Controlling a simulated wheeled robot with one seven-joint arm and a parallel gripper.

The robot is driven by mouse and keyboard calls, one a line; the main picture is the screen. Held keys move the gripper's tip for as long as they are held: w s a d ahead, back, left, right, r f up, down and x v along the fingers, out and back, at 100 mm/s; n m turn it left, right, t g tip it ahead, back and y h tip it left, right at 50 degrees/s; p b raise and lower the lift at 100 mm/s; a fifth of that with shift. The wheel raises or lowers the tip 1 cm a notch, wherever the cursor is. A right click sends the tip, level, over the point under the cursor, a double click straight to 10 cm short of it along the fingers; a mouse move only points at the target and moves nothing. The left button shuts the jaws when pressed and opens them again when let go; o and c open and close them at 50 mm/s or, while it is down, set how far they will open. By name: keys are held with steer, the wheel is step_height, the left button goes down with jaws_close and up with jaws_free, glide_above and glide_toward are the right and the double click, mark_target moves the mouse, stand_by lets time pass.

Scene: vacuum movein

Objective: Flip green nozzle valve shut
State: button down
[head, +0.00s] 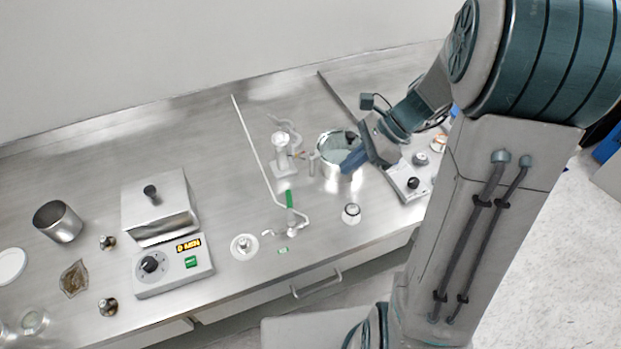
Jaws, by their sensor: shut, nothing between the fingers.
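The green nozzle valve handle (289,198) sits on a slim metal fitting (290,222) near the front middle of the steel bench. The handle points away from the bench's front edge, roughly upright in the picture. A grey tube runs from the fitting towards the back. My gripper (352,162) is to the right of and beyond the valve, apart from it, over the near side of a metal pot (326,148). Its fingers look closed and hold nothing. Whether it touches the pot cannot be told.
A white glass-and-metal apparatus (281,150) stands left of the pot. A hotplate-like device (412,178) is at the right. A control box (173,264) reading "0 MIN" and a lidded bath (158,205) stand left. A round white-rimmed piece (244,246) is left of the valve, a small jar (351,213) right.

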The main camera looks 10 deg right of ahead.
mark_target(290, 207)
steer(key=x, duration=0.9)
steer(key=shift+a, duration=0.1)
steer(key=a, duration=0.1)
steer(key=a+f+p, duration=0.1)
steer(key=a, duration=0.1)
steer(key=shift+a, duration=0.2)
steer(key=shift+a+f, duration=0.2)
steer(key=shift+a, duration=0.3)
